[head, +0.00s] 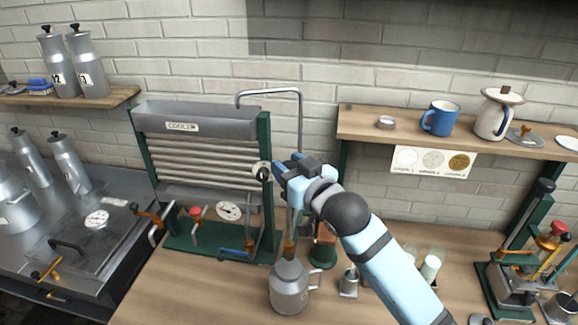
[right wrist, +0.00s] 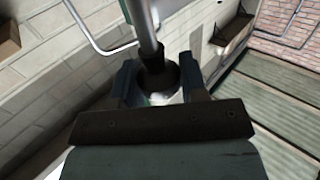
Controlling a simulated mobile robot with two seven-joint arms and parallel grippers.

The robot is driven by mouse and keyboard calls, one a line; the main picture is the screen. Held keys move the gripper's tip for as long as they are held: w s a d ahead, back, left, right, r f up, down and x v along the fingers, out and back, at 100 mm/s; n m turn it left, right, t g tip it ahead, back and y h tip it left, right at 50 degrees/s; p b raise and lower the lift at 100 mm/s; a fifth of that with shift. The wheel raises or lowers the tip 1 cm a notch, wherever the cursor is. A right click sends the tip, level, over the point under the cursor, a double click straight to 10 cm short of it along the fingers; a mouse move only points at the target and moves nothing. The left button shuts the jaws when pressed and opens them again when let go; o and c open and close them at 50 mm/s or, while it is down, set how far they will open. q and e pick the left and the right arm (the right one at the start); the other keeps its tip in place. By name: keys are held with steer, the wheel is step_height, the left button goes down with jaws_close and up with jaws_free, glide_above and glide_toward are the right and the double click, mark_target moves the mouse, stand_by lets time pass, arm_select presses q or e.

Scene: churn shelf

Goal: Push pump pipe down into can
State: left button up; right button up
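The metal can (head: 289,289) with a side handle stands upright on the wooden counter below my right gripper. The thin grey pump pipe (head: 300,120) rises above it and bends left at the top. Its lower part meets the can's neck; how deep it sits is unclear. My right gripper (head: 277,171) is around the pipe well above the can and hides part of it. In the right wrist view, the pipe (right wrist: 146,22) and its dark rounded collar (right wrist: 158,76) sit between the fingers, which appear to touch the collar. My left gripper is out of view.
A cooler (head: 205,150) with horizontal tubes stands left of the pipe. A wall shelf (head: 380,127) with a blue mug (head: 440,118) and a pot is at right. A small metal cup (head: 349,283) stands right of the can. The counter's front left is clear.

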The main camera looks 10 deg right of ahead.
mark_target(289, 218)
jaws_close()
arm_select(q)
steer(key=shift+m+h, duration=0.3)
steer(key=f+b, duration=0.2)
steer(key=b, duration=0.1)
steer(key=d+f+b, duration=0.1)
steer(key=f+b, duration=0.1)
steer(key=b, duration=0.1)
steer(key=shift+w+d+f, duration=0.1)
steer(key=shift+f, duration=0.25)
arm_select(e)
step_height(289, 218, down, 15)
steer(key=o, duration=0.7)
jaws_free()
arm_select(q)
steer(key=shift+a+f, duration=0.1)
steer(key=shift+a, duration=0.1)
